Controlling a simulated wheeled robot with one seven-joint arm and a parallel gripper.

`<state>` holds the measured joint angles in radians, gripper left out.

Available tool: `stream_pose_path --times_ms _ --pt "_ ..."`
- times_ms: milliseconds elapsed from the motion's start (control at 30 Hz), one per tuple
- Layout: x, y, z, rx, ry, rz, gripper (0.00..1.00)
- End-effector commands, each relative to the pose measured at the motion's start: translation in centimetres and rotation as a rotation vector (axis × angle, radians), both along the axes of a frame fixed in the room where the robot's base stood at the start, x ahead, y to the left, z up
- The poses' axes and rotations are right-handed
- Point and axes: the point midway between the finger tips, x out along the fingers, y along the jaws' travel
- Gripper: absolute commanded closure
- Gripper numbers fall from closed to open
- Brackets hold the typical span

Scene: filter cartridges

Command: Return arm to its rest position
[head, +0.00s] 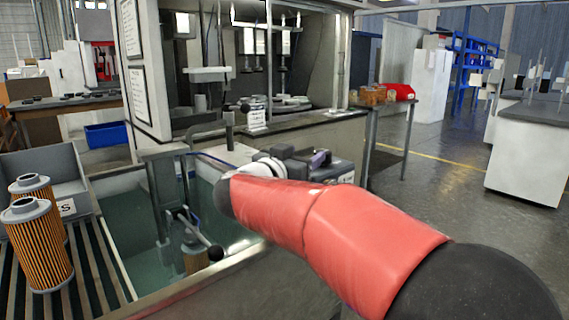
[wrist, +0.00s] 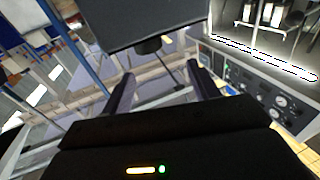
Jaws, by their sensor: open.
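My red arm (head: 330,215) reaches from the lower right of the head view towards the middle. My gripper (head: 321,158) is at its far end, in front of the grey cabinet's counter. In the wrist view my gripper (wrist: 162,88) has its two dark fingers spread apart, and I see nothing held between them. Two orange pleated filter cartridges with grey caps stand at the left of the head view, a front one (head: 40,255) and one behind it (head: 48,193). Another cartridge (head: 196,262) is partly visible low in the tank, below a black-knobbed lever.
The tank (head: 120,235) with greenish liquid lies left of my arm. A slatted rack (head: 95,262) and a grey bin (head: 75,160) are beside it. A side table (head: 388,140) holds jars and a red object. Open floor (head: 440,185) lies to the right, before a white bench (head: 527,150).

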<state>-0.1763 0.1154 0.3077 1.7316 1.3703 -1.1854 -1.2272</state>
Motion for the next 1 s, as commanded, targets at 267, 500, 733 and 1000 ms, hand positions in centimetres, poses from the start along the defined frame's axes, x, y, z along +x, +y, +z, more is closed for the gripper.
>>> stream_pose_path --times_ms 267,500,733,1000 --pt "-3.4 3.1 2.9 -0.023 -0.059 0.54 0.4" --pt "-12.0 3.6 -5.1 0.052 0.304 0.852 0.4" --pt "-23.5 -1.3 -16.3 0.216 0.786 0.803 0.4" --pt "-31.7 -5.6 -22.1 0.336 1.066 0.626 0.4"
